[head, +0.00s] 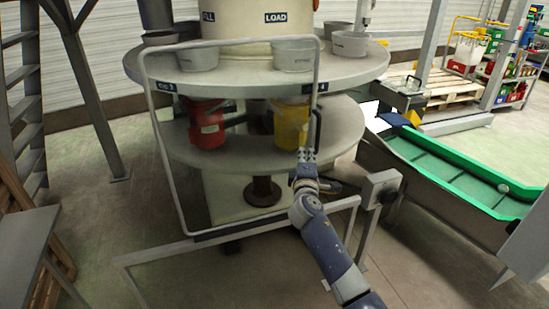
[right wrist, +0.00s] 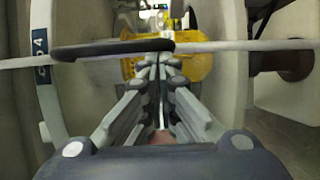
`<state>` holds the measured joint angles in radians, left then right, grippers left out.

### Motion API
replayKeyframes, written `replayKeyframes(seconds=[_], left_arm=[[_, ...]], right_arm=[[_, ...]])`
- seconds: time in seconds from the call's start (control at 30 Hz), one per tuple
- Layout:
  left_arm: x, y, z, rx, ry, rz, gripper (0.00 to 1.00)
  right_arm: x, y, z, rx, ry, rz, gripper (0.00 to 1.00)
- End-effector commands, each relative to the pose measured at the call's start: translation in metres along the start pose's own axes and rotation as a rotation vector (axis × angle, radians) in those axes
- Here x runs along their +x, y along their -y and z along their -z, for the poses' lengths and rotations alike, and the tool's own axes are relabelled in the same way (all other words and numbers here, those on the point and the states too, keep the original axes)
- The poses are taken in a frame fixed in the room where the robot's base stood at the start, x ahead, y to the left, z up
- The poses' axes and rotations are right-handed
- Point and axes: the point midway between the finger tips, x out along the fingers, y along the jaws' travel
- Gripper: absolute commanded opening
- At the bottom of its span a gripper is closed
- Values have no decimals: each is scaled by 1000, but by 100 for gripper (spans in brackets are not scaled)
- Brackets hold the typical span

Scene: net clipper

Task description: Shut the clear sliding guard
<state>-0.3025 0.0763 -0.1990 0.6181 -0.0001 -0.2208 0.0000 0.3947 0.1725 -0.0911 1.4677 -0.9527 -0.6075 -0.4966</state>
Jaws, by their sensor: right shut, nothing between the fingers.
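The clear sliding guard (head: 148,95) is a see-through panel in a thin grey frame, standing in front of the round two-tier machine. A black upright handle (head: 317,130) sits on its right edge. My right gripper (head: 307,153) is at the lower end of that handle, fingers together and empty. In the right wrist view, the black handle (right wrist: 112,48) crosses just beyond the fingertips (right wrist: 158,62). I cannot tell whether they touch it. The guard's lower rail (head: 150,253) runs to a grey post (head: 381,187) on the right. My left gripper is out of view.
Behind the guard, the upper turntable (head: 230,88) carries several grey pots. A red bucket (head: 207,124) and a yellow bucket (head: 288,122) are at the lower tier. A green-edged conveyor (head: 450,165) stands at the right. A dark frame leg (head: 95,100) stands at the left.

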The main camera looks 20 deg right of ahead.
Motion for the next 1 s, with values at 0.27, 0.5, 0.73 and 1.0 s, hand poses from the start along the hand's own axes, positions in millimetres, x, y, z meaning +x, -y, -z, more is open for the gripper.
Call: replayKeyframes(seconds=[0.27, 0.5, 0.73, 1.0], left_arm=[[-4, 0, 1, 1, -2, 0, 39], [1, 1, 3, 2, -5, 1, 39], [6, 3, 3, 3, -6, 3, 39], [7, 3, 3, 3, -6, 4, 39]], right_arm=[[44, 0, -95, -6, 9, 0, 0], [74, 1, -158, -5, 8, 0, 0], [91, 2, -194, -2, 6, 1, 0], [98, 2, -208, 0, 3, 2, 0]])
